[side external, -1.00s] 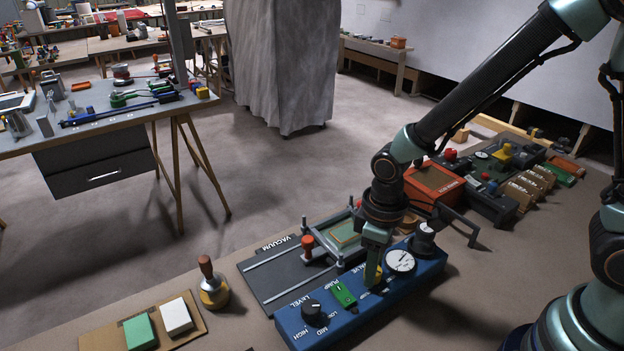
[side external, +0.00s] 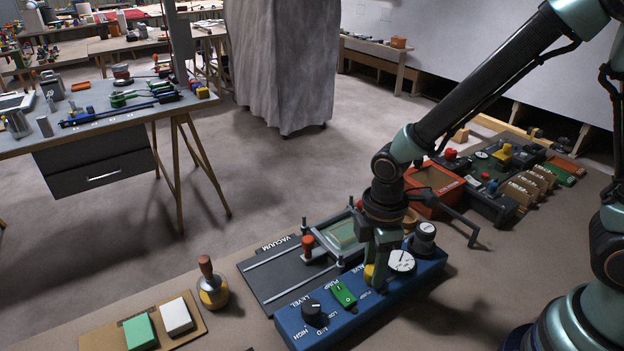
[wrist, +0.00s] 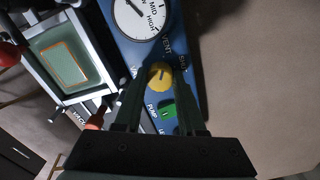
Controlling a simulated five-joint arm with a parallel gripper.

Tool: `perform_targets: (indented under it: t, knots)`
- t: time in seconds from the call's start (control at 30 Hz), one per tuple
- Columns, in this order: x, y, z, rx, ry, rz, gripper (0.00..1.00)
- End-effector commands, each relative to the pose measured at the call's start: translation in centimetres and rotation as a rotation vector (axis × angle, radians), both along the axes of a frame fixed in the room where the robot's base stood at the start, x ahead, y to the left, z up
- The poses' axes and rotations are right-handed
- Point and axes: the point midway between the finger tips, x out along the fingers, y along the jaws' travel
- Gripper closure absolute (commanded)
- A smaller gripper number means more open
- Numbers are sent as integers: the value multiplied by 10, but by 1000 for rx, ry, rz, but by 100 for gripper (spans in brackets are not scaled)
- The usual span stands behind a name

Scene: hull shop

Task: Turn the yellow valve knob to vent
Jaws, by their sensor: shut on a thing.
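The yellow valve knob (wrist: 160,76) sits on the blue panel (wrist: 115,22) in the wrist view, just below the VENT lettering. A short dark mark shows on its top, too small to tell exactly where it points. My gripper (wrist: 161,80) points down with one finger on each side of the knob, shut on it. In the side view the knob (side external: 369,273) shows partly, behind and beside the fingers of my gripper (side external: 377,268). The white dial gauge (side external: 401,261) is close to the right of the fingers.
A green pump switch (side external: 344,294) and a black level knob (side external: 314,313) are to the left on the panel. The grey vacuum frame (side external: 290,275) with an orange-red knob (side external: 307,243) stands behind it. The wooden-handled tool (side external: 211,285) stands further left. The brown bench is clear in front.

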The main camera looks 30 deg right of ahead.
Motion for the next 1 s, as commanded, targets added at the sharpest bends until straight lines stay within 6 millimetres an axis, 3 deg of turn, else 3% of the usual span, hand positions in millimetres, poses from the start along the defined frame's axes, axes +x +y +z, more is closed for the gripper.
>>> perform_targets:
  t: [0.47,0.5,0.57,1.0]
  knots:
    - [0,0,1,0,0,16,100]
    - [0,0,1,0,0,15,53]
    - [0,0,1,0,0,15,31]
    - [1,0,7,1,-3,14,31]
